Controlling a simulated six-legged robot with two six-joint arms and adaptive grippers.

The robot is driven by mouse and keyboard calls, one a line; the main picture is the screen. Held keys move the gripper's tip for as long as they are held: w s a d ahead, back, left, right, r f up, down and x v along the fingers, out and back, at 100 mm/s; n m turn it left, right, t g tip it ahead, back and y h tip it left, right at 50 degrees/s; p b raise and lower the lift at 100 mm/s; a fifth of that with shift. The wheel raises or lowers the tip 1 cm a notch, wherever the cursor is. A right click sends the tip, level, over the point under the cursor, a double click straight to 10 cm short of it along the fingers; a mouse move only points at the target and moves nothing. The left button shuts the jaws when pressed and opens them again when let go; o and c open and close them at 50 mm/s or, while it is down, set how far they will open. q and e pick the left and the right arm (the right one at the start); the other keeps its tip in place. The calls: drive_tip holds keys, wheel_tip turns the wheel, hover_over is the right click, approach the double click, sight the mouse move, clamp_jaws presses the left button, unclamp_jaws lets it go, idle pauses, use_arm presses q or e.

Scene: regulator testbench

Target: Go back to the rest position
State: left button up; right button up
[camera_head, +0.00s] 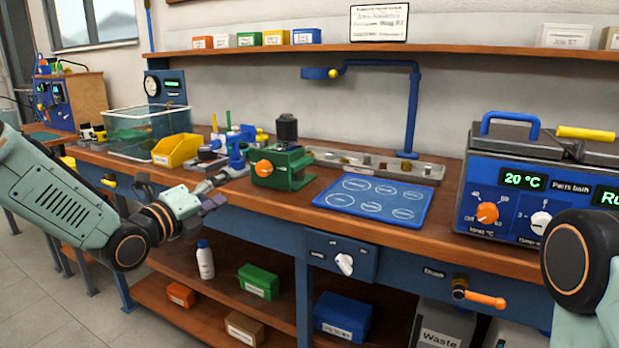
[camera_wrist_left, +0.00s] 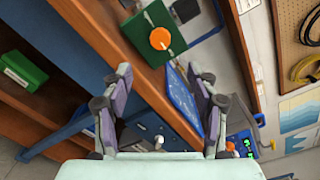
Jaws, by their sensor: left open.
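My left gripper (camera_head: 212,196) is in front of the bench's front edge, left of the green regulator block. It also shows in the left wrist view (camera_wrist_left: 166,88), with its two purple-grey fingers spread wide and nothing between them. The green block with an orange knob (camera_head: 281,165) stands on the workbench (camera_head: 330,213), apart from the gripper. In the left wrist view the green block (camera_wrist_left: 152,38) lies beyond the fingertips. My right arm shows only as a link at the right edge; its gripper is out of frame.
A blue mat (camera_head: 372,198) lies on the bench right of the green block. A yellow bin (camera_head: 177,150) and a clear tank (camera_head: 140,132) stand at the left. A blue bath unit (camera_head: 510,190) stands at the right.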

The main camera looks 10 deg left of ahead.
use_arm(q)
drive_tip(key=s+d+f+n+g+y, duration=0.15)
drive_tip(key=s+f+n, duration=0.25)
drive_tip(key=f+n, duration=0.4)
drive_tip(key=s+f+n+g+y, duration=0.1)
drive_tip(key=s+f+n+g, duration=0.2)
drive_tip(key=s+f+n, duration=0.35)
drive_tip(key=s+d+f+n+g+y, duration=0.1)
drive_tip(key=s+f+n+g+y, duration=0.15)
drive_tip(key=f+n, duration=0.6)
drive_tip(key=s+f+n+g+p, duration=0.1)
drive_tip(key=s+f+n+g, duration=0.2)
drive_tip(key=s, duration=1.3)
drive_tip(key=s+d+f+n+g+y+p, duration=0.1)
drive_tip(key=s+f+n+g, duration=0.2)
drive_tip(key=s+f+g, duration=0.4)
drive_tip(key=s+f, duration=0.4)
drive_tip(key=s, duration=0.5)
drive_tip(key=shift+s+f, duration=0.2)
drive_tip(key=shift+f, duration=0.15)
drive_tip(key=shift+d, duration=0.1)
drive_tip(key=shift+c, duration=0.6)
